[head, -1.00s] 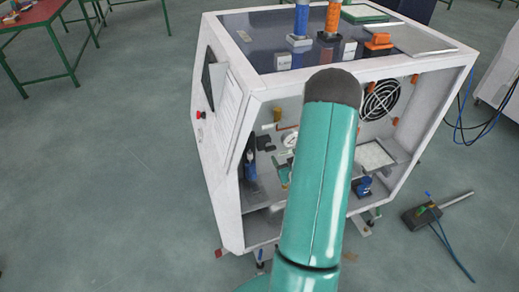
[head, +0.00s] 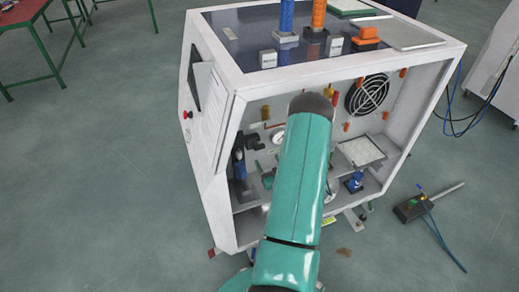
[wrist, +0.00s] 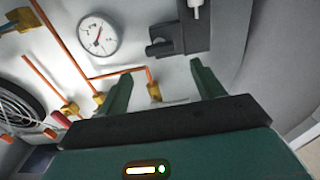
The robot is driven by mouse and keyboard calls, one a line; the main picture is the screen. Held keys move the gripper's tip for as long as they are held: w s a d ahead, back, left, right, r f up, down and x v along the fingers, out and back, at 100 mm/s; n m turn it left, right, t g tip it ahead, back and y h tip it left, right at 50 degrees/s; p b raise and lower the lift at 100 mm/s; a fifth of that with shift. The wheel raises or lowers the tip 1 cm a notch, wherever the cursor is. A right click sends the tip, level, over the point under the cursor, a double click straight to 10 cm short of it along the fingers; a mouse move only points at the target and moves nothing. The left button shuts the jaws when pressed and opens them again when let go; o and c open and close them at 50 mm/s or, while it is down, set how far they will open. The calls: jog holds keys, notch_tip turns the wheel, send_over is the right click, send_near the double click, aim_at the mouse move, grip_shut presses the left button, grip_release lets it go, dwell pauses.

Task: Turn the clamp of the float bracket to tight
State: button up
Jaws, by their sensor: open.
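My gripper (wrist: 163,84) is open in the wrist view, with its two dark green fingers apart and nothing seen between the tips. Beyond them, a dark grey bracket (wrist: 186,30) sits on the pale back wall, with a short dark clamp-like piece (wrist: 158,48) sticking out to its left and a white cylinder (wrist: 195,8) at its top. I take this for the float bracket, but cannot be sure. The fingers appear apart from it. Whether the clamp is loose or tight cannot be told. In the head view, my teal arm covers the gripper and part of the cabinet's inside.
The white cabinet (head: 225,218) is open at the front. Inside are a round gauge (wrist: 98,35), copper pipes (wrist: 118,73) with brass fittings, a fan (head: 368,96) and a tray (head: 361,150). A dark tool (head: 412,208) with a blue cable lies on the floor at right.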

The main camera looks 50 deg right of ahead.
aim_at(260, 148)
jog(key=x, duration=0.8)
jog(key=shift+w, duration=0.1)
jog(key=c, duration=1)
